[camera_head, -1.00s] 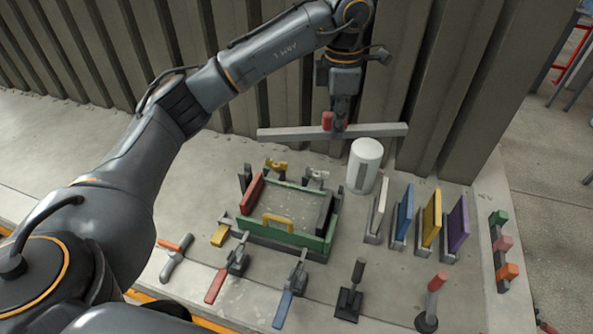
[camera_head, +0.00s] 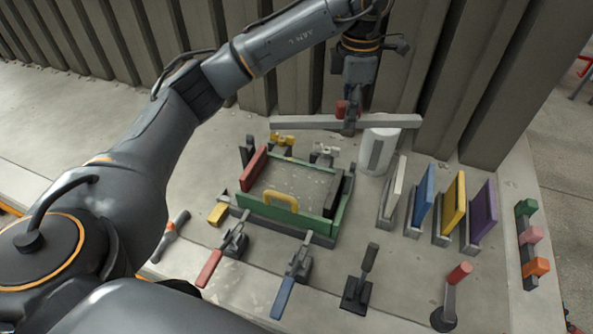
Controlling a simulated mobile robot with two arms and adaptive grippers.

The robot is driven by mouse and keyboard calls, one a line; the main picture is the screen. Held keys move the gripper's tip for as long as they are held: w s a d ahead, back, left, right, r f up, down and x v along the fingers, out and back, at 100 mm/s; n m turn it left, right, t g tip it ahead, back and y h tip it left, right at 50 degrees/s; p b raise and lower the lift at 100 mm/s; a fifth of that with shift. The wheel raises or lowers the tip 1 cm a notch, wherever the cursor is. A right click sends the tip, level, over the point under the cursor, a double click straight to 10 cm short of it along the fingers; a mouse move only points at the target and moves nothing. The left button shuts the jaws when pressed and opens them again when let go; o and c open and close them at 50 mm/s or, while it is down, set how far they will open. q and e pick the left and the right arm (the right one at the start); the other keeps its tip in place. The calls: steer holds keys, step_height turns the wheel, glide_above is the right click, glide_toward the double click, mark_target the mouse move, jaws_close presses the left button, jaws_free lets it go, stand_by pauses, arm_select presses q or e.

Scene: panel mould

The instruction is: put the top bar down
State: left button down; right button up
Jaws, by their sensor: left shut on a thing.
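The top bar (camera_head: 390,121) is a long light grey bar, roughly level across the view above the back of the bench. My left gripper (camera_head: 348,118) comes down from above and is shut on it near its middle, at a red part (camera_head: 342,107). The bar's right part passes in front of the top of a white cylinder (camera_head: 377,153); I cannot tell whether they touch. My right gripper is not in view.
Coloured panels stand in slots at the right: white (camera_head: 395,188), blue (camera_head: 423,193), yellow (camera_head: 453,200) and purple (camera_head: 482,212). Toggle clamps with red (camera_head: 209,268) and blue (camera_head: 283,298) handles lie in front of the mould. A ribbed wall (camera_head: 400,80) closes off the back.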

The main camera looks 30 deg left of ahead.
mark_target(303, 122)
arm_select(q)
steer(key=shift+f+b, duration=0.3)
steer(key=shift+f, duration=0.4)
steer(key=shift+s+a+f, duration=0.1)
steer(key=a+f+p, duration=0.1)
steer(key=a, duration=0.2)
steer(key=s+a+f+p, duration=0.1)
steer(key=a, duration=0.2)
steer(key=s+a+f, duration=0.1)
steer(key=a, duration=0.1)
steer(key=shift+s+a+f+p, duration=0.1)
steer(key=shift+a+f+p, duration=0.2)
steer(key=shift+a+p, duration=0.1)
steer(key=s+a+f+p, duration=0.1)
steer(key=a+f+p, duration=0.2)
steer(key=f, duration=0.6)
steer(key=shift+a+f+p, duration=0.15)
steer(key=shift+a+p, duration=0.2)
steer(key=shift+a, duration=0.4)
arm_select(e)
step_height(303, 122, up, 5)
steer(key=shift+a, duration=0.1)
arm_select(q)
steer(key=shift+f, duration=0.1)
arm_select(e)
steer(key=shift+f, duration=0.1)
